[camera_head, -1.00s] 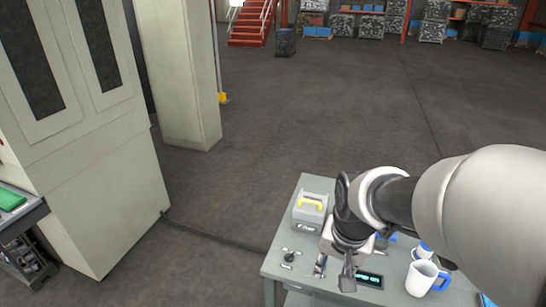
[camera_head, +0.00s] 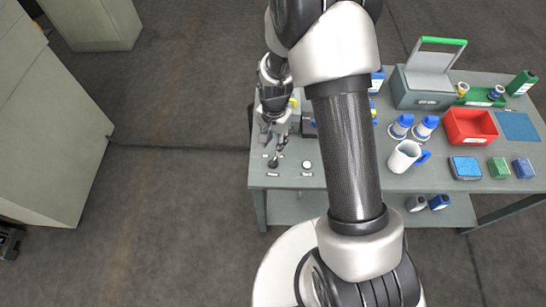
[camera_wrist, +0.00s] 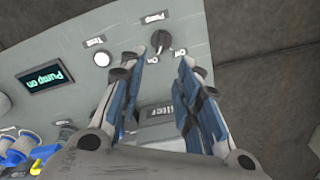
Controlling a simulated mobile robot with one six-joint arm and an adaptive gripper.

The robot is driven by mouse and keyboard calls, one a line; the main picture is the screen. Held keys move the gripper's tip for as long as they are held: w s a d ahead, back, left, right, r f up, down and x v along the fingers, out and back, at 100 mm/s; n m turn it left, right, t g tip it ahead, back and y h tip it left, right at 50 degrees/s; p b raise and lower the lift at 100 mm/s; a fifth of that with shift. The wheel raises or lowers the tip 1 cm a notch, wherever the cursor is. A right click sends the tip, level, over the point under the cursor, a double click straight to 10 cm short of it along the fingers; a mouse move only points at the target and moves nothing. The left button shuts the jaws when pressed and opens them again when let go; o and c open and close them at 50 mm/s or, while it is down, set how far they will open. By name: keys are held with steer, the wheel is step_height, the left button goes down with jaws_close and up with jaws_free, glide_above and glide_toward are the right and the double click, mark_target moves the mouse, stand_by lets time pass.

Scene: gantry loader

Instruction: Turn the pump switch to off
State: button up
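The pump switch, a dark rotary knob (camera_wrist: 161,40), sits on the grey bench panel with a "Pump" label and two position labels beside it. Its exact pointing is hard to read. The display (camera_wrist: 45,80) reads "Pump on". My gripper (camera_wrist: 160,62) is open and empty, its two fingers apart, with the tips just short of the knob in the wrist view. In the head view the knob (camera_head: 273,163) shows right at my fingertips (camera_head: 278,150); I cannot tell whether they touch. My arm hides the display there.
A white round button (camera_wrist: 102,59) sits beside the knob; it also shows in the head view (camera_head: 307,164).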

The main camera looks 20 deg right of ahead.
mark_target(274, 160)
step_height(274, 160, down, 11)
steer(key=b, duration=0.2)
steer(key=shift+b, duration=0.4)
steer(key=shift+c, duration=0.3)
jaws_close()
